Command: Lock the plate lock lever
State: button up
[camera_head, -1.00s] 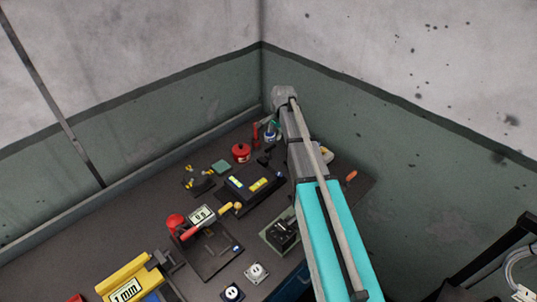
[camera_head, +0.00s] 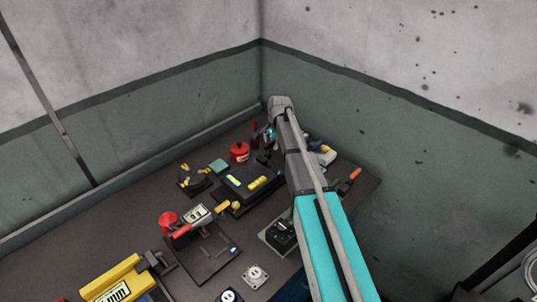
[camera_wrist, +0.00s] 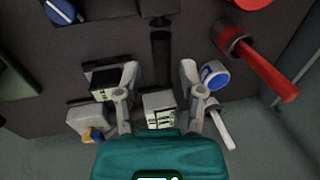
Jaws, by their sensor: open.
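I cannot tell for sure which part is the plate lock lever. In the head view, a dark plate fixture (camera_head: 207,262) with a red knob (camera_head: 168,220) and a black device with yellow labels (camera_head: 250,184) stand on the bench. My gripper (camera_wrist: 160,78) is open over the far corner of the bench, with nothing seen held. In the wrist view, a dark upright part (camera_wrist: 160,45) lies ahead, between the directions of the fingers. A small white block with dark marks (camera_wrist: 160,108) shows between the fingers, nearer the palm. In the head view my arm largely hides the gripper.
A red part with a long handle (camera_wrist: 262,68) and a blue-and-white round item (camera_wrist: 214,75) are close to the right finger. Pale and black blocks (camera_wrist: 103,86) are left. Walls close in the bench corner. A yellow device (camera_head: 118,282) is front left.

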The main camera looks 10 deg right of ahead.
aim_at(269, 151)
jog(key=shift+w+a+f+b, duration=0.15)
jog(key=shift+w+f+b, duration=0.05)
jog(key=shift+f+b, duration=0.85)
jog(key=shift+w+a+f+b, duration=0.1)
jog(key=shift+w+f+b, duration=0.1)
jog(key=shift+f+b, duration=0.8)
jog(key=shift+f, duration=0.15)
grip_shut()
